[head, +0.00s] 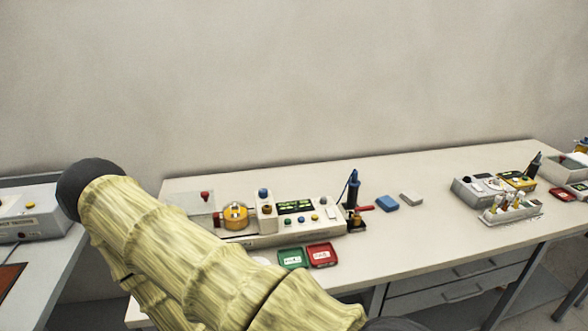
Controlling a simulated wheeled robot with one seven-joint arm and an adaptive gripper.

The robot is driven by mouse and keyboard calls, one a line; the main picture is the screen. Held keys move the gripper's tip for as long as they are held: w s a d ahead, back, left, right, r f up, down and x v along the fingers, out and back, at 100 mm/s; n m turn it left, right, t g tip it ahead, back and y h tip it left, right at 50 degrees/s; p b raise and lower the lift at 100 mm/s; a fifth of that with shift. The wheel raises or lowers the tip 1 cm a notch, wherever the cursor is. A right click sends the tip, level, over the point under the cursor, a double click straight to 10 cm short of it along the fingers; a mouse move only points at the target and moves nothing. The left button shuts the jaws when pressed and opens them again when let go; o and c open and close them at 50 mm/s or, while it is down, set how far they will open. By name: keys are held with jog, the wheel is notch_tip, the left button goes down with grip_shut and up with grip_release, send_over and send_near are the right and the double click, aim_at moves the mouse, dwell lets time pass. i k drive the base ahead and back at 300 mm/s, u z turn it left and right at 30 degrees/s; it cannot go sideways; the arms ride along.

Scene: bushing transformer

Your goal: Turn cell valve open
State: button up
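In the head view a white test instrument (268,240) stands on the long bench. It has a small green-lit screen (295,207), a blue knob (263,193) and a round yellow part (235,214) at its left. A red knob (205,195) sits at its upper left, and a red lever (366,208) sticks out by a dark upright stand (353,192) at its right end. I cannot tell for sure which of these is the cell valve, or how it is set. My arm, in a yellowish sleeve, crosses the lower left; my gripper is not in view.
A green tray (292,258) and a red tray (321,255) lie in front of the instrument. A blue block (387,203) and a grey block (411,199) lie to its right. A grey device (482,188) and a vial rack (511,212) stand further right. Bench between is clear.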

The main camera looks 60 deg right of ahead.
aim_at(358, 209)
jog(key=u, duration=0.35)
jog(key=k, duration=0.95)
jog(key=z, duration=0.9)
